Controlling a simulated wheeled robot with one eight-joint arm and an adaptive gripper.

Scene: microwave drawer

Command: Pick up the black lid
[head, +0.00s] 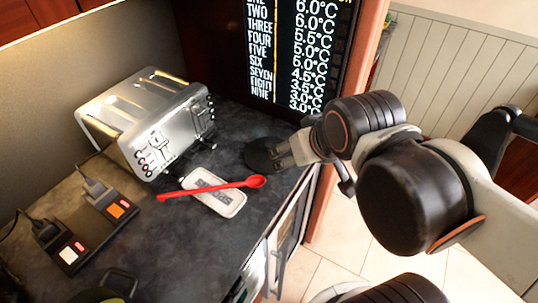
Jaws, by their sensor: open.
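The black lid (262,154) is a dark round disc lying on the dark countertop, near the counter's right end in the head view. My gripper (282,158) is at the lid's right side, with its fingers reaching over or against it. My gripper is open. The fingertips and part of the lid overlap in the picture, so I cannot tell whether they touch. My wrist and arm hide what lies directly to the right of the lid.
A silver toaster (150,122) stands left of the lid. A red spoon (212,188) lies across a pale spoon rest (216,196) in front of it. A black socket block (90,228) is at lower left. A black display panel (300,50) stands behind the lid.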

